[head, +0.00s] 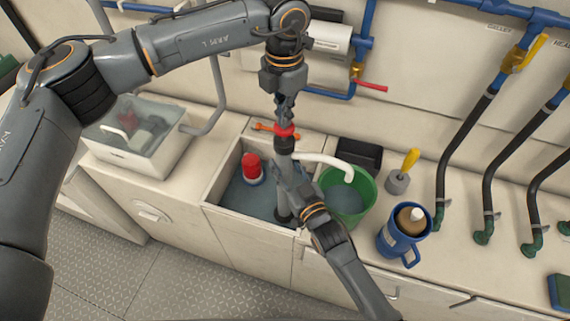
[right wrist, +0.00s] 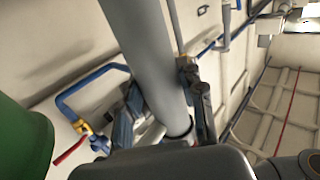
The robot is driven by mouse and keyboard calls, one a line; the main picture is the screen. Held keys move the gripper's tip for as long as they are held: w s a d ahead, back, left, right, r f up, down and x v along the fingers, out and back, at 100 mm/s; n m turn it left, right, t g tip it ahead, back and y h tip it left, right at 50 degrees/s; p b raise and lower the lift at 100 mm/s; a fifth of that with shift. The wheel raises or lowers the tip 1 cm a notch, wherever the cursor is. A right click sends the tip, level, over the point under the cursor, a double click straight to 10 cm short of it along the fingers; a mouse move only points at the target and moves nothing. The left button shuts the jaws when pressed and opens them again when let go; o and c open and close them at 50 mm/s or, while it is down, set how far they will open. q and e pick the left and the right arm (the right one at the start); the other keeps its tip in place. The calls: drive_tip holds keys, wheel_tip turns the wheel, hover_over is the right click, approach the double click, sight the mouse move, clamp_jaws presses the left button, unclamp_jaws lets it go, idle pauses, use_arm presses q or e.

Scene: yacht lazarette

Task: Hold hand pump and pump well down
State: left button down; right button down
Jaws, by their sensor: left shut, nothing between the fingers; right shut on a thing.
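The hand pump is a grey upright tube (head: 283,165) with a red part at its top (head: 285,131) and a white spout (head: 330,162) reaching right over a green bucket (head: 348,196). Its foot stands in the water of the well (head: 212,194). My right gripper (head: 287,180) is shut on the pump tube, which also fills the middle of the right wrist view (right wrist: 143,50). My left gripper (head: 285,108) is shut and empty, directly above the red part; I cannot tell whether its tips touch it. A red and white float (head: 251,167) sits in the well.
The green bucket holds water. Black hoses (head: 465,140) rise at the right. A water-filled bin (head: 138,160) stands left. Blue pipes run along the wall.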

use_arm(q)
drive_tip(key=shift+f, duration=1.05)
drive_tip(key=shift+r, duration=0.15)
drive_tip(key=shift+r, duration=2.3)
use_arm(e)
drive_tip(key=c, duration=0.7)
unclamp_jaws()
drive_tip(key=shift+c, duration=0.2)
use_arm(q)
wheel_tip(320, 180, up, 5)
drive_tip(key=shift+f, duration=0.1)
